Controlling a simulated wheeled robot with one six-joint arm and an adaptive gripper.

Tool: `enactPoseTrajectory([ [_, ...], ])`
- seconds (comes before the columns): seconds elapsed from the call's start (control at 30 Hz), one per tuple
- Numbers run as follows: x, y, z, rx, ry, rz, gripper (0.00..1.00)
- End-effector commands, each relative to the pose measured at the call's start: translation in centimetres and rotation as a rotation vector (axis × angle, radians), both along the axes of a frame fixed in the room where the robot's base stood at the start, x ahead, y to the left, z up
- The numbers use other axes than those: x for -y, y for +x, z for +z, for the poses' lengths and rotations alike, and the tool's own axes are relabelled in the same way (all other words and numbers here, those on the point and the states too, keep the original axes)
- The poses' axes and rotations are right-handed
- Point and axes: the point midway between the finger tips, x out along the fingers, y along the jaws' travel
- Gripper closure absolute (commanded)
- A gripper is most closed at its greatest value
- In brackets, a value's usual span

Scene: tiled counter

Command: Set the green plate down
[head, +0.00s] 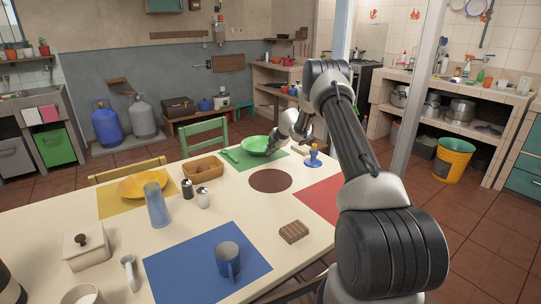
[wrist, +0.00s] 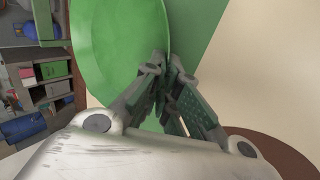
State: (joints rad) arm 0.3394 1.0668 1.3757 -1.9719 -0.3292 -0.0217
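The green plate (head: 258,146) is at the far side of the table, over the green placemat (head: 246,165). I cannot tell whether its underside touches the mat. My gripper (head: 276,143) is at the plate's right side. In the wrist view the plate (wrist: 115,45) fills the upper left, with the green mat (wrist: 188,25) beyond its rim. The fingers of my gripper (wrist: 168,68) are close together with the plate's rim between them. The plate's far edge is out of the wrist view.
A brown basket (head: 203,168) stands left of the green mat.

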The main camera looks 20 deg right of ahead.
Motion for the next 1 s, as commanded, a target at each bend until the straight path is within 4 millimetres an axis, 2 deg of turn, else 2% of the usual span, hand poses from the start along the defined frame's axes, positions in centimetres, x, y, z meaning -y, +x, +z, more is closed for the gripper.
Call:
enactPoseTrajectory([
  [0.1,-0.1,0.0,-1.7,-0.001,0.001,0.001,1.0],
  [0.2,-0.1,0.0,-2.2,0.0,0.001,0.001,1.0],
  [0.5,0.0,0.0,-2.4,-0.001,0.001,0.0,1.0],
  [0.6,0.0,0.0,-2.4,0.0,0.001,0.0,0.86],
  [0.87,0.0,0.0,-2.4,-0.001,0.001,0.001,0.86],
  [1.0,0.0,-0.2,-1.7,0.0,0.0,0.0,0.86],
])
